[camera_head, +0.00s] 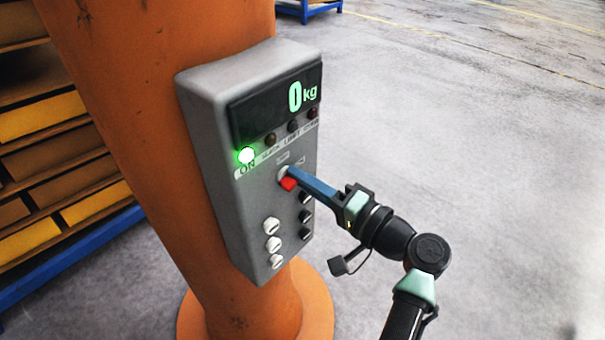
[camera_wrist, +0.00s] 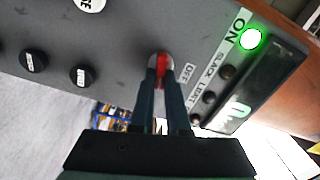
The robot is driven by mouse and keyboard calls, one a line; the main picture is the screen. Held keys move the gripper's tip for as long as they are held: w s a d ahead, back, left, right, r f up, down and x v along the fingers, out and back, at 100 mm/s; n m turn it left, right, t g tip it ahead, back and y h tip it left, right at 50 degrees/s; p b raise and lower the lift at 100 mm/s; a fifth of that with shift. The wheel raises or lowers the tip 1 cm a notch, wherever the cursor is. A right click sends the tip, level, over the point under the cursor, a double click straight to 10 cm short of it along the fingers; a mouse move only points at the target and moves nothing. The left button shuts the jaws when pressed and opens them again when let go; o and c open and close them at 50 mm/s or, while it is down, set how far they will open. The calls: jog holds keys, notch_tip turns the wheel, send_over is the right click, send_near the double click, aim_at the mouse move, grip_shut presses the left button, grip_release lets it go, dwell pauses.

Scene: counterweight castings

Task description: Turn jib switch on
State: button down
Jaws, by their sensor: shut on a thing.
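The jib switch is a red-handled rotary switch (camera_head: 288,183) in the middle of the grey control box (camera_head: 213,130). It also shows in the wrist view (camera_wrist: 162,62), between my fingertips. My gripper (camera_head: 293,178) reaches in from the right, its blue fingers shut on the red handle. The fingers hide part of the switch and its labels. The green lamp (camera_head: 246,155) beside the word ON is lit, and it glows in the wrist view too (camera_wrist: 250,39). The display (camera_head: 285,100) reads 0 kg.
The box is mounted on an orange column (camera_head: 130,90) with a round base. White buttons (camera_head: 272,244) and black buttons (camera_head: 305,216) sit below the switch. A shelf with yellow bins (camera_head: 45,120) stands at the left. The floor to the right is open.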

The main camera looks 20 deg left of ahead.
jog(key=shift+f+m+p, duration=0.1)
jog(key=shift+m+p, duration=0.45)
jog(key=shift+m, duration=0.95)
jog(key=c, duration=0.9)
grip_release()
jog(key=b+v, duration=0.4)
jog(key=v, duration=0.9)
